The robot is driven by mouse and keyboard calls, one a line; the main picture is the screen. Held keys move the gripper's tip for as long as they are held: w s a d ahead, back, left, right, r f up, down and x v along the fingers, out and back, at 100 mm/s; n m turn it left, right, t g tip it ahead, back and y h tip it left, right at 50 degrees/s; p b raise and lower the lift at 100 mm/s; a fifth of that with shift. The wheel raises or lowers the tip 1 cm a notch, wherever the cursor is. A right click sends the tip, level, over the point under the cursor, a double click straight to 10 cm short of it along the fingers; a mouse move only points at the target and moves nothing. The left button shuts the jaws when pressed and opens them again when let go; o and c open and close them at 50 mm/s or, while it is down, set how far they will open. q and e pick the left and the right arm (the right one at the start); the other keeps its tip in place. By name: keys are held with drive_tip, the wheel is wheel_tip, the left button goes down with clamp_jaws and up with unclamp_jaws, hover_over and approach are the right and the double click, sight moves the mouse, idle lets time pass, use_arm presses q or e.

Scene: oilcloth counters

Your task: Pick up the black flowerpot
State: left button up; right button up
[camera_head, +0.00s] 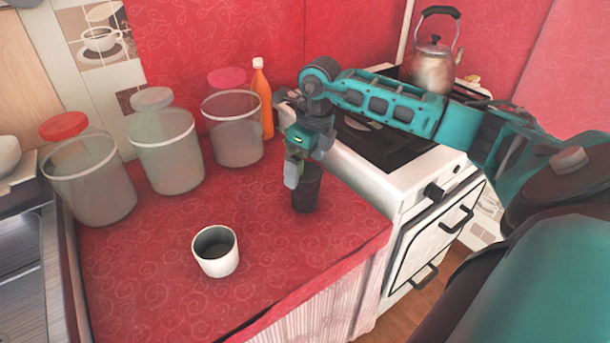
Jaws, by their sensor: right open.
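The black flowerpot (307,190) stands upright on the red oilcloth counter (270,270), near its right edge beside the stove. My right gripper (293,172) points down at the pot's upper left side, with its fingers open. The gripper hides part of the pot's rim, and I cannot tell whether a finger is inside the pot or touching it. My left gripper does not show.
A white cup (215,251) stands at the counter's front. Several lidded jars, one of them clear with a pink lid (235,130), and an orange bottle (262,98) line the back. A white stove (400,165) with a kettle (433,66) is right; a sink (22,280) is left.

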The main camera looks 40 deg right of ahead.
sight(305, 172)
drive_tip(key=f, duration=0.5)
drive_tip(key=shift+w+f, duration=0.1)
drive_tip(key=shift+w, duration=0.1)
drive_tip(key=shift+c, duration=0.4)
drive_tip(key=c, duration=1)
